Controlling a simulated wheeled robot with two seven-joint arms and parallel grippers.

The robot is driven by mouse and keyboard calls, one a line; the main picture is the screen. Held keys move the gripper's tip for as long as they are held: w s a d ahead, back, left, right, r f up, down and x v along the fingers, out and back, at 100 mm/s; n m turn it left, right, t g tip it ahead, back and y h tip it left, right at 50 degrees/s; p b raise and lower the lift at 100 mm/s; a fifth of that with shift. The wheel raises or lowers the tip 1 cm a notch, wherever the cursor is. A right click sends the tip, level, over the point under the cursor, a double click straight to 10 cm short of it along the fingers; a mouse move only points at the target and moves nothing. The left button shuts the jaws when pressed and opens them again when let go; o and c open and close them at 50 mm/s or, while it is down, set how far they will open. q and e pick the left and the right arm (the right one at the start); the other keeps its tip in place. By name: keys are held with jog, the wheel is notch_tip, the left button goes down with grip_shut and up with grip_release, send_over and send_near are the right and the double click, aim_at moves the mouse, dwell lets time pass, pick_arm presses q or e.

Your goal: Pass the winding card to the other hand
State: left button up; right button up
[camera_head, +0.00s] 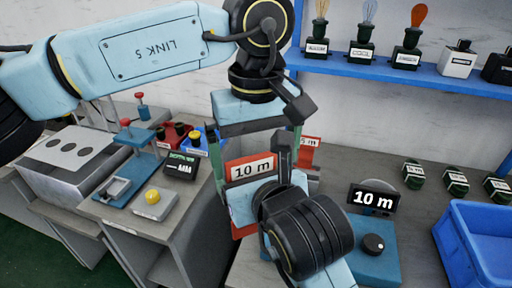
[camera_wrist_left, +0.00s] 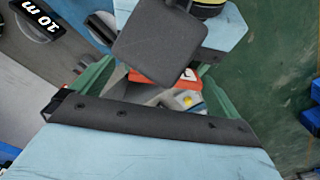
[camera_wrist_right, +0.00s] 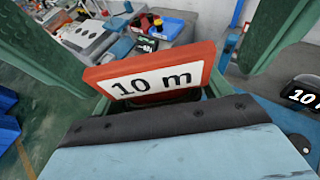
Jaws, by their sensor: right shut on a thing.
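The winding card (camera_head: 250,169) is a red card with a white "10 m" label, held up in front of the bench. My right gripper (camera_head: 262,192) is shut on it from below. The card fills the middle of the right wrist view (camera_wrist_right: 150,82); where the jaws grip it is hidden. My left gripper (camera_head: 254,138) points down from above, its green fingers apart on either side of the card's upper part. A red piece of the card shows between those fingers in the left wrist view (camera_wrist_left: 155,77). I cannot tell whether the left fingers touch it.
A second red card (camera_head: 309,142), partly hidden, stands behind. A display reading "10 m" (camera_head: 374,198) stands on the bench at right, beside a blue bin (camera_head: 452,238). A blue shelf (camera_head: 425,75) with bulbs is above. A side bench (camera_head: 165,225) with button boxes is at left.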

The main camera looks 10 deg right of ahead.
pick_arm(q)
jog(key=shift+d, duration=0.1)
jog(key=c, duration=1.2)
pick_arm(e)
jog(key=shift+a, duration=0.15)
jog(key=o, duration=1.3)
jog(key=shift+c, duration=0.2)
jog(key=shift+f, duration=0.1)
